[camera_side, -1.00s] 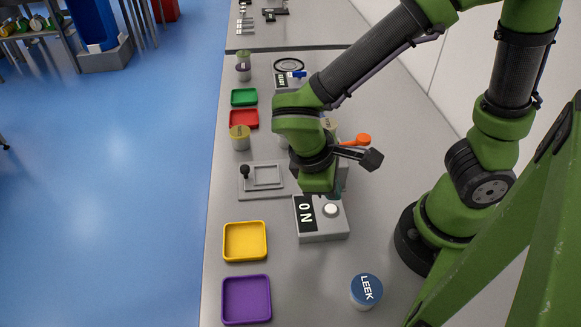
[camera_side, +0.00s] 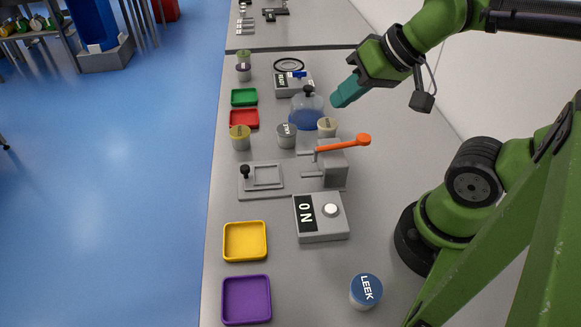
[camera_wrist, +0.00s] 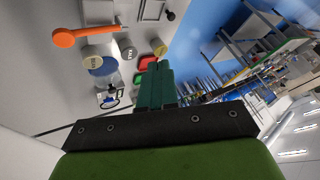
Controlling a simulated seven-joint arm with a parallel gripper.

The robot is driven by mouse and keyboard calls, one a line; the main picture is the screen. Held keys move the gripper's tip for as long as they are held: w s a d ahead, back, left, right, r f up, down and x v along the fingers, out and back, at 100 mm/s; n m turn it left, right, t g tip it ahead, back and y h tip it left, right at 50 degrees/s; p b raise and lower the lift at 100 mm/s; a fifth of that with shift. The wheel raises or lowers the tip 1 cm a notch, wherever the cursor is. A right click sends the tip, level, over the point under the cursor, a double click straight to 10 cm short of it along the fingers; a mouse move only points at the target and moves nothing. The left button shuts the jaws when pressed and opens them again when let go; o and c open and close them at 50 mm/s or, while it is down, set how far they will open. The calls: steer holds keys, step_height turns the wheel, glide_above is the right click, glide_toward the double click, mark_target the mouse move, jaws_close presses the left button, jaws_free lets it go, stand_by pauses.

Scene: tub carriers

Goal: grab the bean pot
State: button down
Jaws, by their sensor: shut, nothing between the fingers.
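In the side view there is a yellow-lidded pot (camera_side: 240,137), a grey-lidded pot (camera_side: 286,135) with blurred lettering, and a beige-lidded pot (camera_side: 327,127) beside the orange-handled press. Two smaller-looking pots (camera_side: 243,73) stand farther back. A blue-lidded pot (camera_side: 366,291) at the front right reads LEEK. My gripper (camera_side: 340,98) is shut and empty, raised above the bench right of the clear dome. Its teal fingers (camera_wrist: 158,72) also show in the wrist view.
A clear dome (camera_side: 306,112) with a blue lower part and black knob stands behind the pots. The orange-handled press (camera_side: 333,170), a grey button box (camera_side: 320,218) and green (camera_side: 244,97), red (camera_side: 244,118), yellow (camera_side: 245,241) and purple (camera_side: 246,299) trays occupy the bench.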

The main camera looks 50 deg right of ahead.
steer(key=shift+c, duration=1.7)
jaws_free()
steer(key=n+g+h, duration=0.2)
steer(key=n+g, duration=0.1)
steer(key=g, duration=0.4)
glide_above(327, 122)
step_height(327, 122, down, 6)
steer(key=f, duration=1.1)
steer(key=shift+w+a+f, duration=0.25)
steer(key=shift+a, duration=0.1)
steer(key=shift+s+d+f, duration=0.15)
steer(key=shift+f, duration=1.25)
steer(key=shift+s+d+f, duration=0.1)
steer(key=shift+s+f, duration=0.05)
steer(key=shift+f, duration=1.2)
